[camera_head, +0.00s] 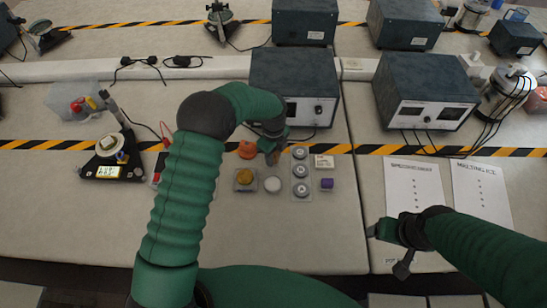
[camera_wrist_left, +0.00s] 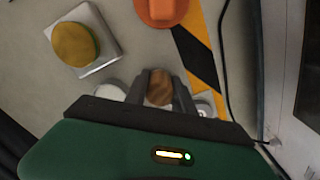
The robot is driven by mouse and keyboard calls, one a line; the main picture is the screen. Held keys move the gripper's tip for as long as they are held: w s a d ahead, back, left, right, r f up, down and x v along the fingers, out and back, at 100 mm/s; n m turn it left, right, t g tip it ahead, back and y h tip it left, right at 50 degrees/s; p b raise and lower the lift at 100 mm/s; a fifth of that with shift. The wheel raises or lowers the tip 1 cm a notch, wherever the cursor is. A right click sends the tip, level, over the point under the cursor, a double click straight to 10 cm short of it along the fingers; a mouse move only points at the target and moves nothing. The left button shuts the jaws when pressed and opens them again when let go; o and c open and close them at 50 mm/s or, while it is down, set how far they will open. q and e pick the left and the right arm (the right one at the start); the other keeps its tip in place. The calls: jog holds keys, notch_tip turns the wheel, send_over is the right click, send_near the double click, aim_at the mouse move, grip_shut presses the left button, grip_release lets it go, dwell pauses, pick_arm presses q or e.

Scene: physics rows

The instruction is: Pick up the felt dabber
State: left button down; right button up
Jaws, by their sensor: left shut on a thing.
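My left gripper (camera_head: 271,150) points down over the row of small items on the near side of the striped tape. In the left wrist view its two fingers (camera_wrist_left: 160,92) are shut on a brown, wood-like piece, which I take to be the felt dabber (camera_wrist_left: 159,86). Its lower end is hidden, so I cannot tell whether it touches the table. My right gripper (camera_head: 388,249) is open and empty above the table near the printed sheets.
Around the left gripper are an orange piece (camera_head: 248,149), a yellow round piece (camera_head: 244,176) on a square plate, a white disc (camera_head: 272,184), a tray of grey discs (camera_head: 301,180) and a purple piece (camera_head: 327,184). A grey box instrument (camera_head: 312,75) stands close behind.

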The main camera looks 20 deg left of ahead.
pick_arm(q)
notch_tip(320, 180, up, 3)
jog(key=shift+d+f, duration=0.1)
jog(key=shift+d, duration=0.05)
jog(key=s, duration=0.5)
jog(key=s+a+b, duration=0.1)
jog(key=s, duration=0.3)
jog(key=s+r, duration=0.1)
jog(key=s, duration=0.4)
jog(key=shift+s+a+r, duration=0.1)
jog(key=shift+s+a, duration=0.25)
jog(key=shift+s, duration=0.65)
jog(key=c, duration=1.7)
grip_release()
grip_shut()
